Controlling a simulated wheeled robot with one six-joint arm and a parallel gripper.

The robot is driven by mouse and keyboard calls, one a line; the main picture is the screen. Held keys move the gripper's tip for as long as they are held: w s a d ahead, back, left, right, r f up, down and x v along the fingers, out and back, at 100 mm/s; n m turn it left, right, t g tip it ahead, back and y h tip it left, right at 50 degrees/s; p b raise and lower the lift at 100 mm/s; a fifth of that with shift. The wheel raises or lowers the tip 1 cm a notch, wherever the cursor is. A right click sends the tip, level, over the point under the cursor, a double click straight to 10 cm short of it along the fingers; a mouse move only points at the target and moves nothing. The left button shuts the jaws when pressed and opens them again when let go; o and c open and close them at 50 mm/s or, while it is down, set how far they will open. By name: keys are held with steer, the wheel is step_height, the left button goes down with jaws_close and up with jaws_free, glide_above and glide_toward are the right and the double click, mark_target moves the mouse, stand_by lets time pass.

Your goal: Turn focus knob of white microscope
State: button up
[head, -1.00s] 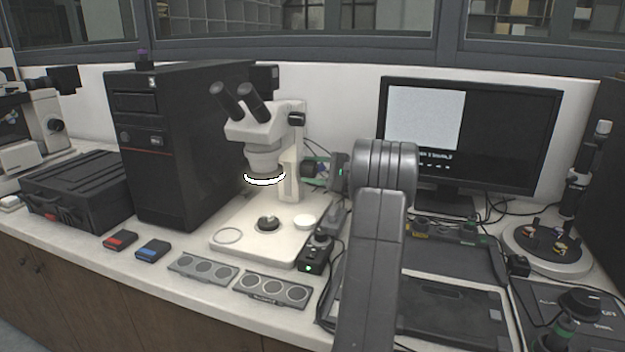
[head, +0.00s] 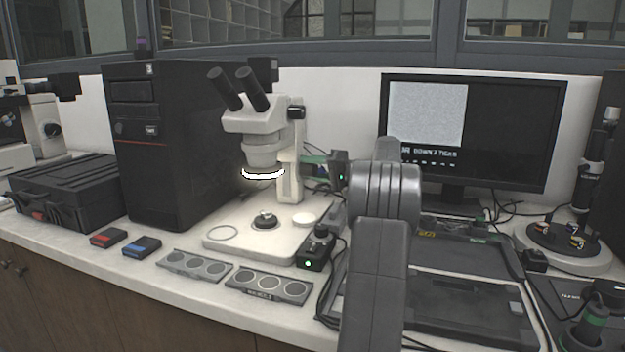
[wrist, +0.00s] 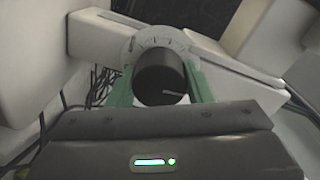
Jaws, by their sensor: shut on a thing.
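The white microscope (head: 253,122) stands on its pale base, left of centre in the head view, with a lit white ring under its lens. In the wrist view, its black focus knob (wrist: 160,80) has a short white line on its face pointing right, and a pale graduated dial (wrist: 135,45) sits behind it. My gripper (wrist: 162,84) has green fingers, one on each side of the knob, shut on it. In the head view my gripper (head: 316,163) is beside the microscope's column and partly hidden; the held knob cannot be made out there.
A monitor (head: 420,120) shows a grey grainy picture with small text, apparently "DOWN 2 TICKS". A small black control box (head: 316,250) with a green light stands below my gripper. A black computer tower (head: 170,150) stands left; black trays (head: 460,300) lie right.

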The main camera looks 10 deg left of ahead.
steer(key=shift+f+n+b, duration=0.2)
steer(key=shift+n+b, duration=1.5)
steer(key=shift+n, duration=0.3)
steer(key=o, duration=1)
steer(key=shift+r, duration=0.1)
steer(key=shift+d, duration=0.1)
steer(key=p+v, duration=0.2)
steer(key=v, duration=1.1)
steer(key=shift+d, duration=0.35)
